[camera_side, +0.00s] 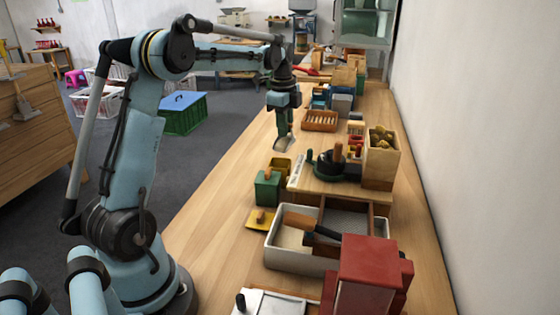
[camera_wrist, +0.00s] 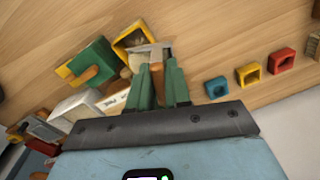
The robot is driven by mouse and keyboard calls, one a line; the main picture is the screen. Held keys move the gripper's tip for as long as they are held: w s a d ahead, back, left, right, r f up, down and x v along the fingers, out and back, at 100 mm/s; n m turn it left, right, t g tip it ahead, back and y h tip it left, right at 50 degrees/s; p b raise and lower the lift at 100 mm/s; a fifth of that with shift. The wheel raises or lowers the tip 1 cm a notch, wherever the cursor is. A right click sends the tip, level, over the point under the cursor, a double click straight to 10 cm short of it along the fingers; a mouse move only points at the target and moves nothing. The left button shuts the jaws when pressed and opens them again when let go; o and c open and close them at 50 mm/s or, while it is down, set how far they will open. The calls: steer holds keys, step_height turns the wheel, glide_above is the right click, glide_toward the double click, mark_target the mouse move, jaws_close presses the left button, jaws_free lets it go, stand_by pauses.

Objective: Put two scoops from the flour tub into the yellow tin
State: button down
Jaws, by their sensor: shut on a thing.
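My gripper (camera_side: 284,122) is shut on a scoop (camera_side: 284,145) and holds it up above the bench. In the wrist view the scoop's metal part (camera_wrist: 151,49) shows just past the green fingertips, beside the rim of the yellow tin (camera_wrist: 126,38). The yellow tin (camera_side: 281,165) stands open behind a green tin (camera_side: 266,189). I cannot tell whether the scoop is over the tin's mouth or whether it holds flour. A pale divided tub (camera_side: 270,254) stands nearer the camera, with white, flour-like powder (camera_side: 292,239) in its left part.
A yellow lid-like plate (camera_side: 252,226) with a wooden knob lies left of the tub. A black-handled tool (camera_side: 322,233) rests in the tub. A red box-shaped thing (camera_side: 370,262) stands at the front. Small blue (camera_wrist: 216,87), yellow (camera_wrist: 249,74) and red (camera_wrist: 282,62) blocks lie to the right in the wrist view.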

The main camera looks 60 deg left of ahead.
steer(key=shift+s+d+f+t+y, duration=0.3)
steer(key=shift+s+f+t, duration=0.1)
steer(key=shift+f+t, duration=0.1)
steer(key=shift+s+d+f+t+y, duration=0.15)
steer(key=shift+s+f+t+y, duration=0.2)
steer(key=shift+f+t, duration=0.15)
steer(key=shift+s+d+r+t+y, duration=0.1)
steer(key=shift+s+d+t+y, duration=0.1)
steer(key=shift+s+t+y, duration=0.25)
steer(key=shift+s+d+r+t+y, duration=0.1)
steer(key=shift+s+d+t, duration=0.15)
steer(key=shift+t, duration=0.4)
steer(key=shift+s+d+f+t+y, duration=0.1)
steer(key=shift+s+d+t+y, duration=0.15)
steer(key=shift+s+t+y, duration=0.45)
steer(key=shift+s+d+t+y, duration=0.25)
steer(key=shift+s+t, duration=0.1)
steer(key=shift+t, duration=0.65)
